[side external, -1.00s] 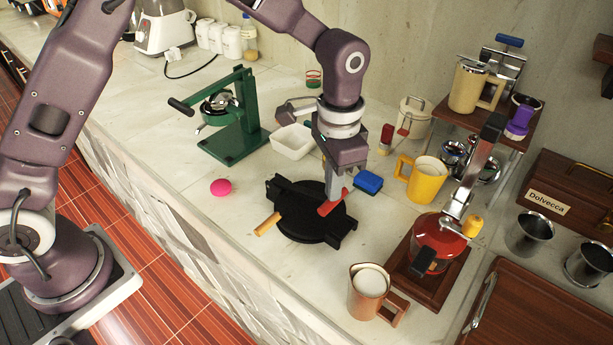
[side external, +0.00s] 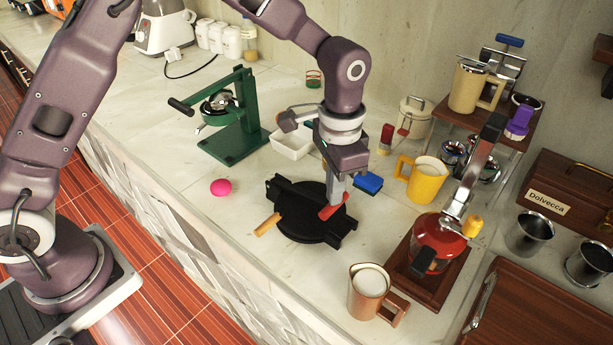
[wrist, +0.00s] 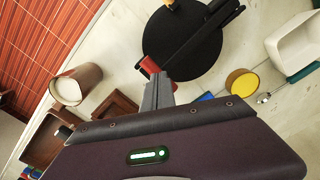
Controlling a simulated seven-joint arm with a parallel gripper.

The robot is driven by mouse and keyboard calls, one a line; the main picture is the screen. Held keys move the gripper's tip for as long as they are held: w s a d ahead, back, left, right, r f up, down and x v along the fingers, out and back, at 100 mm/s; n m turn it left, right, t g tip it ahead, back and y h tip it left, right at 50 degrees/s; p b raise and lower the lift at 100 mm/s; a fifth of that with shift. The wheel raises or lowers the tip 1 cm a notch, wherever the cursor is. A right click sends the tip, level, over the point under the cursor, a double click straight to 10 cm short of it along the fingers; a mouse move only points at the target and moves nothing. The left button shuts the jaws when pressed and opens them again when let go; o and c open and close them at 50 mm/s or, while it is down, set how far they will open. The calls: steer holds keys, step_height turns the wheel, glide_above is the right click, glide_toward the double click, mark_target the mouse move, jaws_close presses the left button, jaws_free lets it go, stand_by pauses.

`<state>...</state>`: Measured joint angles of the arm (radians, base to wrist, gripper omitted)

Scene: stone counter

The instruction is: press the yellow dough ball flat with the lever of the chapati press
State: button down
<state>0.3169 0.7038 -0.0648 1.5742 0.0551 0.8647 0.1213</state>
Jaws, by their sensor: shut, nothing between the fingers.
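The black round chapati press (side external: 300,225) lies on the counter, and it also shows in the wrist view (wrist: 200,50). It looks closed, with a bar across its top. A red handle (side external: 332,208) sticks out at its upper right side and a wooden handle (side external: 268,224) at its left. My gripper (side external: 335,196) is shut, pointing down, with its fingertips at the red handle. In the wrist view the fingertips (wrist: 156,84) are beside the red handle (wrist: 149,65) and seem to touch it. No yellow dough ball shows on the press; its inside is hidden.
A pink ball (side external: 221,187) lies left of the press. A blue sponge (side external: 368,183) and yellow mug (side external: 427,180) stand to the right, a tan mug (side external: 368,290) in front. A green press (side external: 232,140) and white tray (side external: 291,143) are behind.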

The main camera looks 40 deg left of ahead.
steer(key=shift+d+f, duration=0.15)
steer(key=shift+f, duration=0.6)
stand_by(1.2)
steer(key=shift+r, duration=3.55)
